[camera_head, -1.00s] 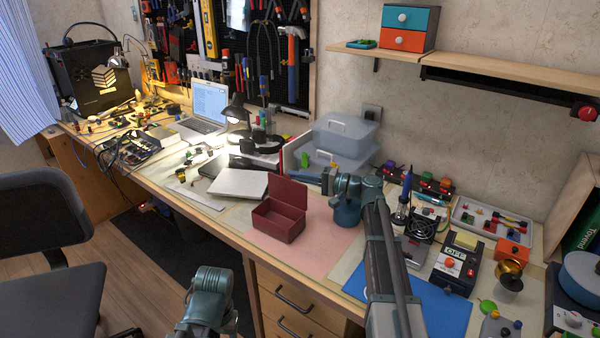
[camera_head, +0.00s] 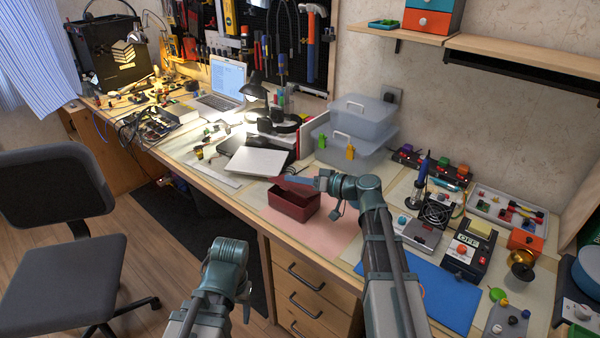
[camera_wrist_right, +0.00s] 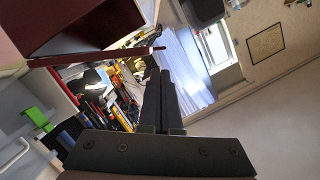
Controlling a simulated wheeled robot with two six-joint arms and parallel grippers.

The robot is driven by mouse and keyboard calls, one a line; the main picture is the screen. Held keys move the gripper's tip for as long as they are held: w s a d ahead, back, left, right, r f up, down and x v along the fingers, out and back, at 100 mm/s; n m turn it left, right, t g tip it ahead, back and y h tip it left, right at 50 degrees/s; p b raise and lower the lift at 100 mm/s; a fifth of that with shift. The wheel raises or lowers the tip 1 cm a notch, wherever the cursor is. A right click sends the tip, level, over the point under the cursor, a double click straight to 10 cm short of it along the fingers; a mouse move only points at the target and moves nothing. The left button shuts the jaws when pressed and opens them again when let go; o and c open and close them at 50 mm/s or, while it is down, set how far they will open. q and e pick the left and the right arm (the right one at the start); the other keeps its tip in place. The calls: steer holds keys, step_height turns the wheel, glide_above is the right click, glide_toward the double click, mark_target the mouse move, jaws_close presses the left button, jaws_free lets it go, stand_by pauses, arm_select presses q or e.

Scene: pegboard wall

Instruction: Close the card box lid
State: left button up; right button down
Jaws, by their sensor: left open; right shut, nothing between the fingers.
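The dark red card box (camera_head: 292,207) stands on the pink mat, its inside still showing. Its lid (camera_head: 288,184) is a narrow red strip at the box's back, partly hidden by my right gripper. In the right wrist view the box (camera_wrist_right: 62,22) fills the upper left, and a thin red edge (camera_wrist_right: 110,54), apparently the lid, juts toward the fingers. My right gripper (camera_head: 300,180) is shut and empty, at the lid; contact is unclear. Its fingertips (camera_wrist_right: 160,75) show in the wrist view. My left gripper (camera_head: 246,298) is open, low in front of the bench, its fingers mostly hidden.
The pink mat (camera_head: 325,236) is bare in front of the box. A closed silver laptop (camera_head: 257,161) lies left of it. Clear plastic bins (camera_head: 350,150) stand behind. A blue mat (camera_head: 440,290), a soldering iron (camera_head: 421,178) and electronics are on the right.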

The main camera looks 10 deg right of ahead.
mark_target(282, 187)
steer(key=shift+s+a+f+n+h+b, duration=0.2)
steer(key=shift+s+a+f+n+b, duration=0.2)
steer(key=shift+f+n, duration=0.2)
steer(key=shift+s+a+f+n+h+b, duration=0.25)
steer(key=shift+a+f+n+b, duration=0.1)
steer(key=shift+f+n, duration=0.25)
steer(key=shift+s+a+f+n+t+h+b, duration=0.15)
steer(key=shift+a+f+n+t+b, duration=0.05)
steer(key=shift+f+n+b, duration=0.3)
steer(key=shift+s+a+f+n+t+h+b, duration=0.1)
steer(key=shift+s+a+f+n+t+b, duration=0.1)
steer(key=shift+f+n+b, duration=0.25)
arm_select(q)
steer(key=shift+f+b, duration=0.35)
steer(key=shift+f, duration=1.9)
arm_select(e)
steer(key=shift+f, duration=0.5)
steer(key=shift+s, duration=0.1)
